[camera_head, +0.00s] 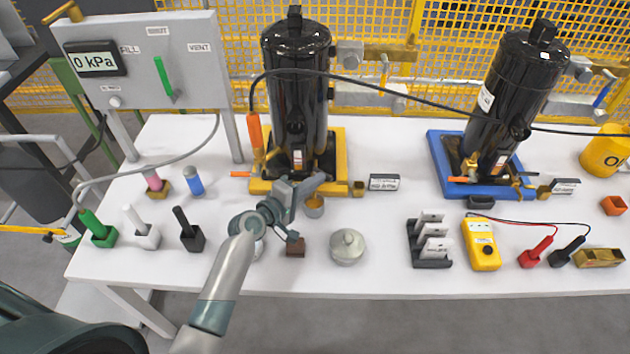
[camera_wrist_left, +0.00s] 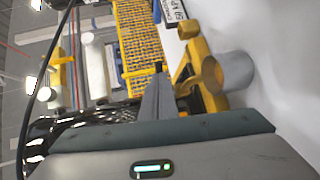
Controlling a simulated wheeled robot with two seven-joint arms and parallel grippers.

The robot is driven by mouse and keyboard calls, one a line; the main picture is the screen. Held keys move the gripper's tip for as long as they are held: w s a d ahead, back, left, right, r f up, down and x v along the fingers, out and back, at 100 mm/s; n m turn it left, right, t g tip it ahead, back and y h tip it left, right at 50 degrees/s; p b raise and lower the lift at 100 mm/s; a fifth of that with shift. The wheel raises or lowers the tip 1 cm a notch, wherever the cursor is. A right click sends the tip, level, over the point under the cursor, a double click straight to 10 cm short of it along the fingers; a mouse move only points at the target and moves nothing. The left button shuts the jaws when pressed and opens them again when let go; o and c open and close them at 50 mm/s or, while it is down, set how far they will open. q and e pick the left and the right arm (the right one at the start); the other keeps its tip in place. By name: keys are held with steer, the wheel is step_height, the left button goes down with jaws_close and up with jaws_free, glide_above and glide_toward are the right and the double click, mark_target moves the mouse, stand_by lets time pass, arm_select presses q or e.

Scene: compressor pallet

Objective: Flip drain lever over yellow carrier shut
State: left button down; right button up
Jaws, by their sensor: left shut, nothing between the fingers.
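The yellow carrier (camera_head: 258,187) holds the black compressor (camera_head: 296,95) at the left of the table. A short orange lever (camera_head: 240,174) sticks out level at the carrier's left front edge; I cannot tell if it is the drain lever. My left gripper (camera_head: 314,183) is shut and empty, in front of the compressor, over the carrier's front edge, hiding part of it.
A blue carrier (camera_head: 447,172) with a second compressor stands at the right. A gauge panel (camera_head: 140,65) reads 0 kPa at the left. A lidded pot (camera_head: 347,247), a card rack (camera_head: 430,245) and a yellow meter (camera_head: 480,243) stand along the front. A black hose crosses above.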

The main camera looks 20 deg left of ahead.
mark_target(328, 177)
arm_select(q)
steer(key=shift+d+r+p, duration=0.1)
steer(key=shift+p, duration=0.25)
steer(key=shift+n+y, duration=0.3)
steer(key=w+d+n+y+p, duration=0.1)
steer(key=p, duration=0.1)
steer(key=d+n+t+y+p, duration=0.1)
steer(key=p, duration=0.1)
steer(key=shift+w+d+y+p, duration=0.15)
steer(key=shift+w+y+p, duration=0.15)
steer(key=shift+w+y, duration=0.1)
steer(key=shift+s, duration=0.1)
steer(key=shift+s, duration=0.1)
